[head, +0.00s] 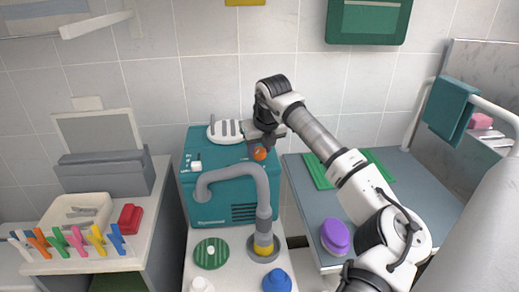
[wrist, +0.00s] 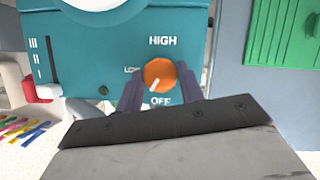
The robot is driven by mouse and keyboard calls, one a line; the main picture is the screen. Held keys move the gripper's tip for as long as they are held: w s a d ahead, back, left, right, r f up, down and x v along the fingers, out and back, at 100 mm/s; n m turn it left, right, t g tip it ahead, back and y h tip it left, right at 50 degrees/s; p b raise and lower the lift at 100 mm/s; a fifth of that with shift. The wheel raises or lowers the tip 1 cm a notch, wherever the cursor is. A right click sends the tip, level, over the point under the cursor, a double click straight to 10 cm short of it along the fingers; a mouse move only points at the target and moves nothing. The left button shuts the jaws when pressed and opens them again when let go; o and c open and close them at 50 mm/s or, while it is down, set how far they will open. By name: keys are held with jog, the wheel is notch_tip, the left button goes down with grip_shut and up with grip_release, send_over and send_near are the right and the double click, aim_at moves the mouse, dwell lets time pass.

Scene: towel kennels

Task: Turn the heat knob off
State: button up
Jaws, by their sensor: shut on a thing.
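My gripper (wrist: 160,88) is shut on the knob, one finger on each side. In the head view the knob (head: 259,153) shows just below my gripper (head: 262,143), at the upper right of the teal dryer (head: 199,211). The lower part of the OFF label is partly hidden by the gripper body.
A grey hose (head: 229,172) curves in front of the dryer to a yellow-ringed base. A purple round item (head: 335,236) and green mat (head: 318,171) lie on the right counter. Colored clips (head: 79,241) lie left.

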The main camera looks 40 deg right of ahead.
jog(key=n+y+p, duration=0.1)
jog(key=n, duration=0.2)
jog(key=shift+d+r, duration=0.1)
jog(key=shift+n+y+p, duration=0.4)
jog(key=shift+n+y, duration=0.3)
jog(key=shift+n, duration=0.7)
jog(key=o, duration=1)
jog(key=b+v, duration=0.1)
jog(key=v, duration=1.2)
jog(key=shift+s+d+r, duration=0.1)
jog(key=shift+d+r, duration=0.05)
jog(key=shift+r, duration=0.15)
